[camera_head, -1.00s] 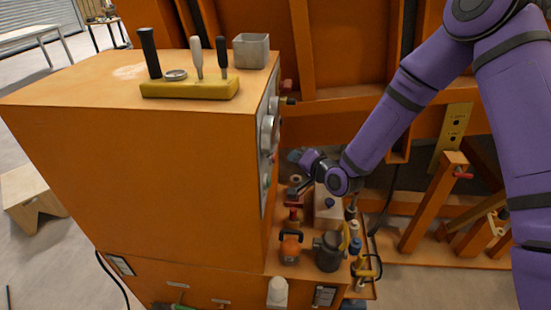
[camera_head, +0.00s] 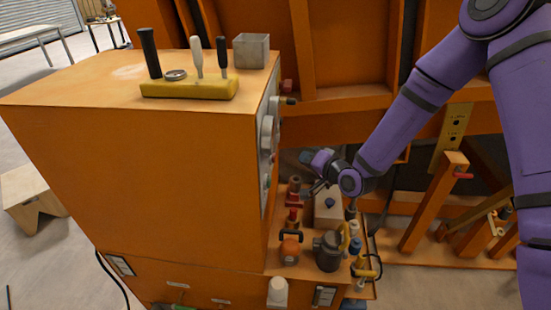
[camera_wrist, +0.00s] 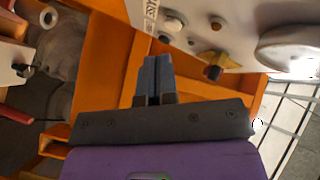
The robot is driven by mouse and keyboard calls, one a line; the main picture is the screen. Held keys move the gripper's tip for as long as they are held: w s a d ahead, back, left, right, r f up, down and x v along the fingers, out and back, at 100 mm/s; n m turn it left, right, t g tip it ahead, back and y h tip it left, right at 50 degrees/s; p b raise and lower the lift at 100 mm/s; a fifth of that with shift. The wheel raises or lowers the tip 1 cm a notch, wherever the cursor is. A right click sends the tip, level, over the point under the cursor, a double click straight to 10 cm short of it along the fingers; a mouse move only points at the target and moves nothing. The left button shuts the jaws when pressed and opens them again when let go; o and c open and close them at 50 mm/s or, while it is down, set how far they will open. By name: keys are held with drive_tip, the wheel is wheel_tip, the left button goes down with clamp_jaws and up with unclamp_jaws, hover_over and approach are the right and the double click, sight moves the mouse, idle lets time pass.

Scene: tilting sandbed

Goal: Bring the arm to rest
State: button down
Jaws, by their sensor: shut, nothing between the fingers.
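My purple arm reaches down from the upper right in the head view, and my gripper (camera_head: 309,190) is over the low shelf, right of the orange cabinet. In the wrist view my gripper (camera_wrist: 154,62) shows its two dark fingers pressed together with nothing between them. The fingers point toward an orange surface beside the pale panel (camera_wrist: 240,30) with knobs. In the head view the fingertips are small and partly merge with the red and dark items behind them.
The orange cabinet (camera_head: 140,170) stands close on the left, a yellow tool holder (camera_head: 190,88) and grey box (camera_head: 251,50) on top. The shelf below holds a dark pot (camera_head: 327,250), an orange-lidded item (camera_head: 290,248) and other fittings. Orange posts (camera_head: 435,205) stand at right.

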drive_tip(key=s+d+r+n+g+h, duration=0.15)
drive_tip(key=s+d+r+h, duration=0.25)
drive_tip(key=d+r, duration=0.6)
drive_tip(key=s+d+r+n+g+h, duration=0.15)
drive_tip(key=s+d+r+h, duration=0.3)
drive_tip(key=d+r, duration=0.55)
drive_tip(key=s+d+r+g, duration=0.1)
drive_tip(key=s+d+r, duration=0.1)
drive_tip(key=s, duration=0.6)
drive_tip(key=s+d+r+g+h, duration=0.1)
drive_tip(key=s+d+r, duration=0.1)
drive_tip(key=s+r, duration=0.3)
drive_tip(key=s+d+r+h, duration=0.1)
drive_tip(key=s+d+r, duration=0.2)
drive_tip(key=s, duration=0.9)
drive_tip(key=shift+s+r+g, duration=0.4)
drive_tip(key=shift+r, duration=0.1)
